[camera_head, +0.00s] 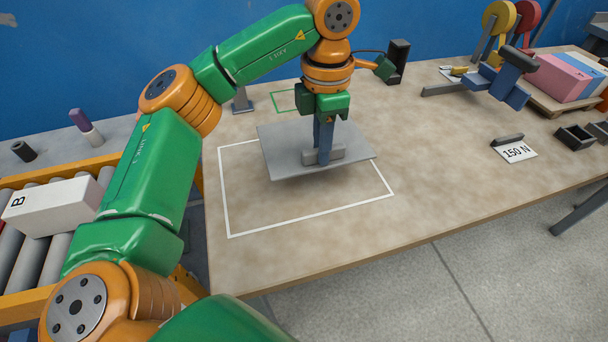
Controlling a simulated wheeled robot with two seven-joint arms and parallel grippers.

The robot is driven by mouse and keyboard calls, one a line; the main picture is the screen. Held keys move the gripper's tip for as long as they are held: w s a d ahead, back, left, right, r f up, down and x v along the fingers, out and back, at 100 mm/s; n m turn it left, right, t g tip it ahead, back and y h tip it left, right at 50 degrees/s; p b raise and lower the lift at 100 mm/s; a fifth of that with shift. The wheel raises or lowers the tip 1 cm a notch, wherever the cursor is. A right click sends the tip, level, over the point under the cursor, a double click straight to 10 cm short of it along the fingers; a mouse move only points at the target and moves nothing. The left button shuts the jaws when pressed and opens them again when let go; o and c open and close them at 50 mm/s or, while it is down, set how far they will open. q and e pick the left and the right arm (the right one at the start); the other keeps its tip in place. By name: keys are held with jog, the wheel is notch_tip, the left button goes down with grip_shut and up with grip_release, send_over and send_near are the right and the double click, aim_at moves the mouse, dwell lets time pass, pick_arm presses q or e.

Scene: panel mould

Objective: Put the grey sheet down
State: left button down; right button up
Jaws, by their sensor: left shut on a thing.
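The grey sheet (285,142) is a flat rectangular plate with a small raised grey block (336,153) on top. My left gripper (325,158) points down from above and is shut on the sheet at this block. The sheet seems to hang a little above the table, with a shadow under its near edge. It lies over the far part of a white rectangular outline (229,237) marked on the tabletop and covers part of it. My right gripper is not in view.
The wooden table (430,220) is clear at front right. A small green outline (278,101) lies behind the sheet. A "150 N" card (515,152), dark trays (574,137) and a blue clamp-like tool (505,85) are at right. A roller conveyor with a white box (55,205) is at left.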

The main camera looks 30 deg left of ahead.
aim_at(296, 160)
pick_arm(q)
jog(key=a+f, duration=0.1)
jog(key=s+a+f, duration=0.1)
jog(key=f, duration=0.1)
jog(key=s+a+f, duration=0.1)
jog(key=a, duration=0.1)
jog(key=shift+s+f, duration=0.1)
jog(key=shift+f, duration=0.3)
jog(key=shift+s+a+f, duration=0.1)
jog(key=shift+a+f, duration=0.05)
jog(key=shift+f, duration=1.75)
jog(key=shift+f+b, duration=0.2)
jog(key=shift+b, duration=0.15)
jog(key=c, duration=0.8)
grip_release()
notch_tip(296, 160, up, 12)
jog(key=p, duration=0.2)
jog(key=shift+r+p, duration=0.25)
jog(key=shift+p, duration=0.1)
